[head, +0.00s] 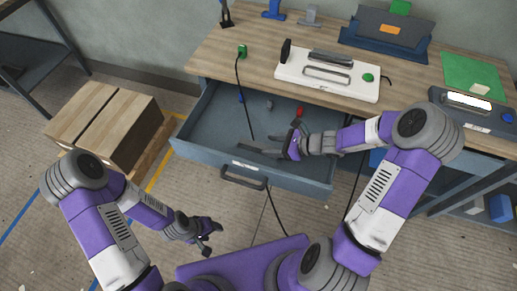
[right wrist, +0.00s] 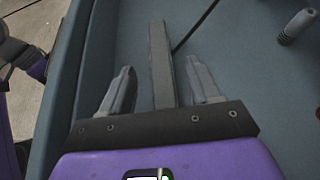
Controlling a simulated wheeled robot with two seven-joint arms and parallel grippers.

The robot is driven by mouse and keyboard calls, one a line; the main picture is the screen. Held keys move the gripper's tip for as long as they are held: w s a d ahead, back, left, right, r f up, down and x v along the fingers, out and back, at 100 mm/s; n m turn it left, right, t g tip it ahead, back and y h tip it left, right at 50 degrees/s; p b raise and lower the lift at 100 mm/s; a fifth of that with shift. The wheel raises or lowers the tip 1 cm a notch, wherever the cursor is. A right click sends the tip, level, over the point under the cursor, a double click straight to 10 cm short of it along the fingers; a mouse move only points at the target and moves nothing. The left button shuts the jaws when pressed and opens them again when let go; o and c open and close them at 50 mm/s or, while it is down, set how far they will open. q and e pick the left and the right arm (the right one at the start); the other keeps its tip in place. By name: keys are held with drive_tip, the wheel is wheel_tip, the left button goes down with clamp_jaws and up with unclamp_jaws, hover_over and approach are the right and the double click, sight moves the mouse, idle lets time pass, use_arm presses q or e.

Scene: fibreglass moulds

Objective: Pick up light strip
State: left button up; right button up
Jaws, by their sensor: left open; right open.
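A long grey bar (right wrist: 161,60), which appears to be the light strip, lies in the open blue-grey drawer (head: 215,125). In the head view the bar (head: 258,150) is partly hidden by my right gripper (head: 286,150). In the right wrist view the bar stands between the two spread fingers of my right gripper (right wrist: 162,82), with a gap on both sides. The right gripper is open, reaching into the drawer near its front wall. My left gripper (head: 208,239) is open and empty, low over the floor in front of the drawer.
The drawer also holds a red piece (head: 300,111) and a small grey cylinder (right wrist: 299,27). A dark cable hangs into it. Above, the wooden workbench (head: 215,62) carries a white device (head: 327,75). Wooden boxes (head: 110,120) stand left of the drawer.

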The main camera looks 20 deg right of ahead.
sight(258, 145)
drive_tip(key=b+x, duration=0.1)
drive_tip(key=x, duration=0.3)
drive_tip(key=shift+w+a+f+b, duration=0.1)
drive_tip(key=shift+a+f+b, duration=0.05)
drive_tip(key=shift+b, duration=0.15)
drive_tip(key=shift+c, duration=0.4)
drive_tip(key=c, duration=1)
